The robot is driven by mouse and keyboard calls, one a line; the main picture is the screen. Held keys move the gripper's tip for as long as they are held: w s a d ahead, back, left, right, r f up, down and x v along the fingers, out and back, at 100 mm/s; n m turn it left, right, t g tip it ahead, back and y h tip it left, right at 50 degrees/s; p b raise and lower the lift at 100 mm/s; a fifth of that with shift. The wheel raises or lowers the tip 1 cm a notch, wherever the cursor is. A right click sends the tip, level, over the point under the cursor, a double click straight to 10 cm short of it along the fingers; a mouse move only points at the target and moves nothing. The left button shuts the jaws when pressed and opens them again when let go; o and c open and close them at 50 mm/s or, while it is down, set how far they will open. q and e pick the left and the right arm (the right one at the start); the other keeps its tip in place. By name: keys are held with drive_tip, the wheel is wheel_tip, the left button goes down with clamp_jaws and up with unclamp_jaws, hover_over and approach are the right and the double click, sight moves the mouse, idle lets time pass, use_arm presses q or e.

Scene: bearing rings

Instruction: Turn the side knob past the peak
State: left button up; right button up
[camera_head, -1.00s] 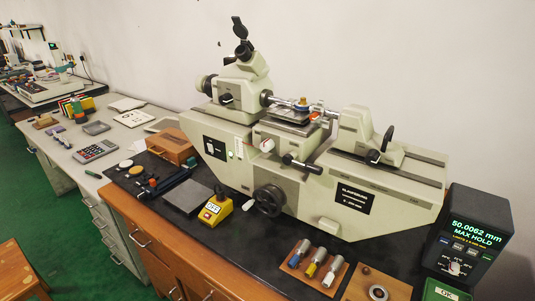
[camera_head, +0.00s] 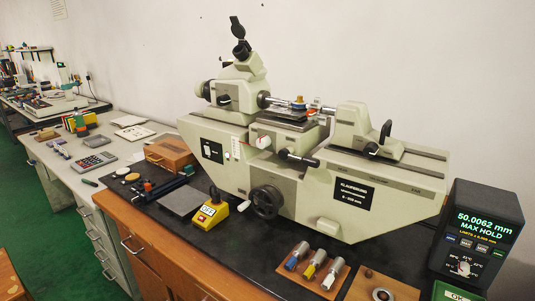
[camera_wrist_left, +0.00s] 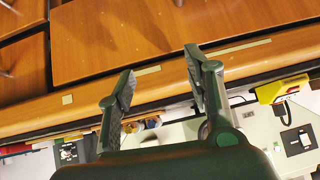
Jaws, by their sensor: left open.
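The pale measuring machine (camera_head: 215,170) stands on the black bench top. On its front are a black lever with a round end (camera_head: 298,158), a small white knob (camera_head: 263,142) and a dark handwheel (camera_head: 266,202); I cannot tell which is the side knob. A ring sits on the small stage (camera_head: 298,104). The display (camera_head: 482,232) reads 50.0062 mm, MAX HOLD. My left gripper (camera_wrist_left: 161,88) is open and empty in the left wrist view, in front of the wooden cabinet and bench edge. Neither gripper shows in the head view.
A wooden rack with colored-handled tools (camera_head: 314,267) and a board with small rings (camera_head: 383,285) lie in front. A wooden case (camera_head: 169,154) and grey plate (camera_head: 181,200) are at left.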

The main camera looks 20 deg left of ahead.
use_arm(q)
drive_tip(key=w+a+r+m+t+h, duration=0.15)
drive_tip(key=w+r+t, duration=0.25)
drive_tip(key=w+r, duration=0.85)
drive_tip(key=t+h, duration=0.2)
drive_tip(key=t, duration=0.2)
approach(260, 144)
drive_tip(key=shift+m, duration=0.35)
drive_tip(key=p+x, duration=0.3)
drive_tip(key=x, duration=0.6)
drive_tip(key=shift+w+d, duration=0.1)
drive_tip(key=shift+c, duration=0.2)
clamp_jaws()
